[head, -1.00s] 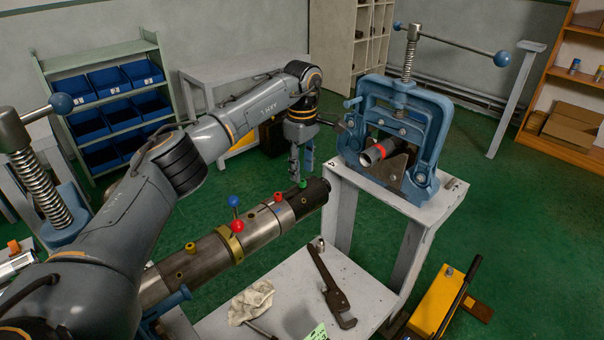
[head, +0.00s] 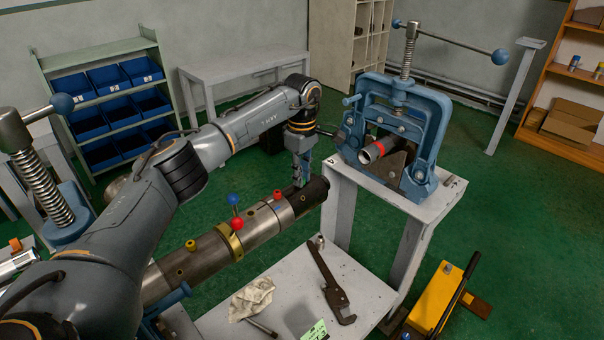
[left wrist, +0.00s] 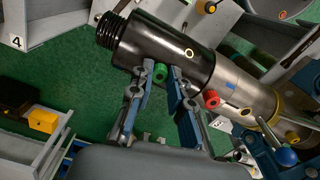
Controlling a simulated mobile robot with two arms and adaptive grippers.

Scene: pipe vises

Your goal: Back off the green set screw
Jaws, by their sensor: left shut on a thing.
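The green set screw (left wrist: 160,73) stands on the dark end collar (left wrist: 165,45) of a long steel pipe assembly. In the left wrist view it sits between the two fingers of my left gripper (left wrist: 162,76), which is shut on it. In the head view my left gripper (head: 300,174) points down onto the dark end of the pipe assembly (head: 258,228), and its fingers hide the green screw. A red screw (head: 278,195) stands beside it along the pipe; it also shows in the left wrist view (left wrist: 211,98). My right gripper is not in view.
A blue vise (head: 404,130) holding another pipe stands at the right. Green floor is open behind the pipe.

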